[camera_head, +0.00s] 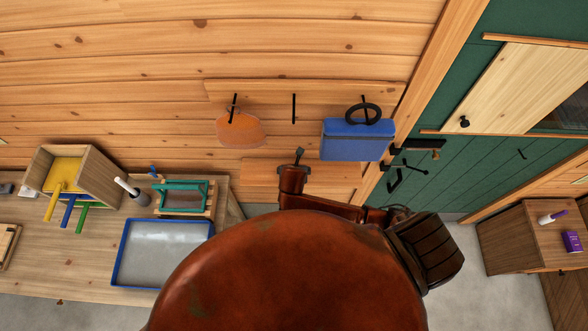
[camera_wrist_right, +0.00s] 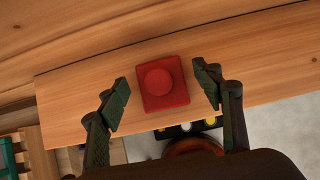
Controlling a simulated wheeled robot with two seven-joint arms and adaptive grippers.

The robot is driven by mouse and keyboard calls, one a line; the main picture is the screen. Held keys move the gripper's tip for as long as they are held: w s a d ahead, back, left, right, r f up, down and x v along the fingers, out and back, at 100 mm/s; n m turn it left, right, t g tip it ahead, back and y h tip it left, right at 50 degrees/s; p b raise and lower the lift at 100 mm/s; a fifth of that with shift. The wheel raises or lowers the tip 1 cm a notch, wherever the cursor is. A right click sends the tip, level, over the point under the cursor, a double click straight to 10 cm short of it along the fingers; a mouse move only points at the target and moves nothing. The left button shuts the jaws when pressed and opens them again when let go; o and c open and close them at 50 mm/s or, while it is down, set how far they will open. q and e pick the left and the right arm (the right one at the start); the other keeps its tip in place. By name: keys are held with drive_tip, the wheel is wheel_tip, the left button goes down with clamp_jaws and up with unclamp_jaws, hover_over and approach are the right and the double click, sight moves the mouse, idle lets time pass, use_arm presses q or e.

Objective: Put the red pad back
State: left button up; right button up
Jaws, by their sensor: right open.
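The red pad (camera_wrist_right: 177,98) is a square red block with a round raised knob, seen against a pale wooden board in the right wrist view. My right gripper (camera_wrist_right: 160,77) is open, with one dark finger on each side of the pad and a small gap on both sides. I cannot tell how deep the fingers reach. In the head view my right gripper (camera_head: 299,159) is small, in front of the lower wooden board (camera_head: 262,172); the pad is not visible there, probably hidden by my arm. My left gripper is not in view.
Above, a peg rail (camera_head: 325,92) holds an orange piece (camera_head: 240,130), with a blue box (camera_head: 355,142) and black ring (camera_head: 363,113) at right. The workbench (camera_head: 60,262) at left carries a blue-rimmed tray (camera_head: 160,252), a teal-framed rack (camera_head: 187,196) and a tool box (camera_head: 96,172).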

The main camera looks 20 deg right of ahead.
drive_tip(key=b+v, duration=0.1)
drive_tip(key=v, duration=1.1)
drive_tip(key=shift+b, duration=0.35)
